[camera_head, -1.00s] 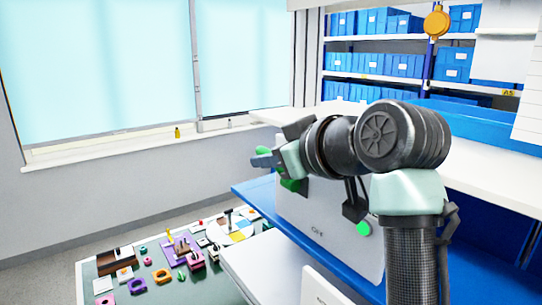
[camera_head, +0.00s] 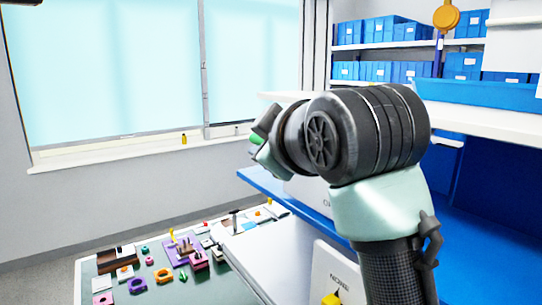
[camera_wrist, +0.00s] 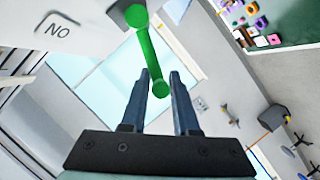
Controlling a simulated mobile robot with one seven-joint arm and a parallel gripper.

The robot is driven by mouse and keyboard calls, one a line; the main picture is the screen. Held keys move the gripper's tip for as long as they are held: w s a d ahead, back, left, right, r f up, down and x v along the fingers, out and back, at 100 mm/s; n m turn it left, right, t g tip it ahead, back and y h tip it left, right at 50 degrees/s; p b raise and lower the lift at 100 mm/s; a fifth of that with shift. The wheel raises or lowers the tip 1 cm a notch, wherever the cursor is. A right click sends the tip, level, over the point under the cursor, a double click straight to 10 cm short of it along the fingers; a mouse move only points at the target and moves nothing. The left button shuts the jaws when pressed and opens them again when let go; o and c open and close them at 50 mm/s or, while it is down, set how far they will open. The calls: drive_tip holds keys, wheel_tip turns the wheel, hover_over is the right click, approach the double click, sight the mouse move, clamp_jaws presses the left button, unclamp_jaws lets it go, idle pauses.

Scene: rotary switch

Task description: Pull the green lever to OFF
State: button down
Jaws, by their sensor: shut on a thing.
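The green lever (camera_wrist: 148,55) shows in the wrist view as a bar with a round end, running from the top edge down between my fingers. My gripper (camera_wrist: 160,85) is shut on the lever near this end, with one dark finger on each side. In the head view, my gripper (camera_head: 258,138) is high at the centre left, with a bit of green between its parts. The white switch panel (camera_head: 305,192) is mostly hidden behind my arm.
A second white panel (camera_head: 335,270) labelled NONE has a yellow part at the bottom. A low green table (camera_head: 90,285) at lower left holds several small coloured pieces. The room by the window (camera_head: 120,75) is clear.

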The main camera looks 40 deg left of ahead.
wheel_tip(320, 180, down, 8)
drive_tip(key=w+n+t+y+b, duration=0.1)
drive_tip(key=n+t+b, duration=0.3)
drive_tip(key=n+b, duration=0.8)
drive_tip(key=shift+w+d+f+y+b, duration=0.3)
drive_tip(key=shift+y+b, duration=0.6)
drive_tip(key=shift+b, duration=0.95)
drive_tip(key=shift+w+r, duration=0.1)
drive_tip(key=shift+r, duration=0.05)
drive_tip(key=c, duration=0.7)
unclamp_jaws()
drive_tip(key=shift+r, duration=0.1)
